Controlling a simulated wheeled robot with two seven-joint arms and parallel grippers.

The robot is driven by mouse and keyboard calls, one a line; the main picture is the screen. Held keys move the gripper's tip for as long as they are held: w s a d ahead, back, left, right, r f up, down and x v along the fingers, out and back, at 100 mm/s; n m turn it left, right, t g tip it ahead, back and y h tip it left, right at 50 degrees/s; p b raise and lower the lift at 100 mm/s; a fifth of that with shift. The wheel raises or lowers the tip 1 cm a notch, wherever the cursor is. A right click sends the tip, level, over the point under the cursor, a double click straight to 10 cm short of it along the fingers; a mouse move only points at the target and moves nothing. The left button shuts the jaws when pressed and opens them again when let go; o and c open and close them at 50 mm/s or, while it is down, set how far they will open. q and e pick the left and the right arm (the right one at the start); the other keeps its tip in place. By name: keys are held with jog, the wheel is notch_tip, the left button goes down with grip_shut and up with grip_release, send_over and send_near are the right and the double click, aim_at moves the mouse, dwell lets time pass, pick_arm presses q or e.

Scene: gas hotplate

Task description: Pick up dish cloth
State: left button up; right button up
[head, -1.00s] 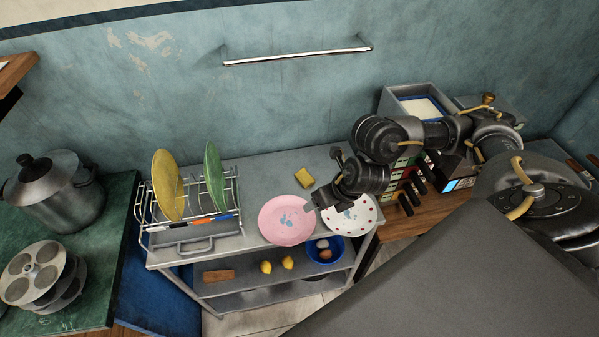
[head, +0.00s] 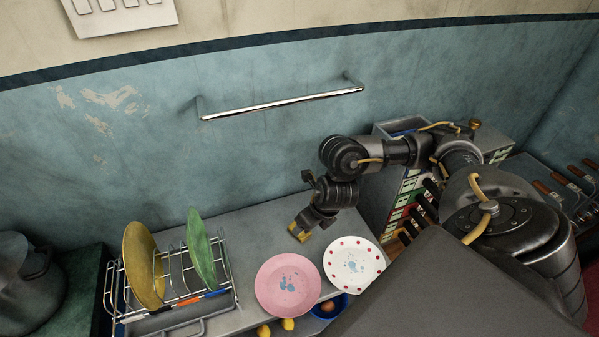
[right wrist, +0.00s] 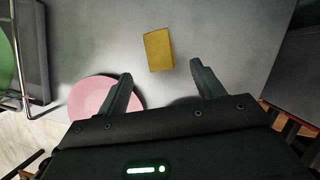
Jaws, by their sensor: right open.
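The dish cloth appears to be the small flat yellow rectangle (right wrist: 158,50) on the grey counter, seen whole in the right wrist view. In the head view the yellow piece (head: 297,231) is partly hidden by my right gripper (head: 311,224). In the right wrist view my right gripper (right wrist: 161,76) is open and empty, its fingers spread. The yellow piece lies just beyond the fingertips, between their lines, with no visible contact. My left gripper is not in view.
A pink plate (head: 288,285) and a red-dotted white plate (head: 353,263) lie near the counter's front edge. A dish rack (head: 222,270) with a yellow and a green plate stands left. A towel bar (head: 282,105) is on the wall. The counter (head: 245,228) is clear behind the pink plate.

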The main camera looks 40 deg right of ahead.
jog(key=shift+w+f, duration=0.25)
jog(key=shift+f, duration=0.6)
jog(key=b+x, duration=0.1)
jog(key=x, duration=0.3)
jog(key=shift+f, duration=0.4)
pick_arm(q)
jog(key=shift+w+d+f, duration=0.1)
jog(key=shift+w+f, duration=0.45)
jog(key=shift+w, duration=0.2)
pick_arm(e)
jog(key=c, duration=1.1)
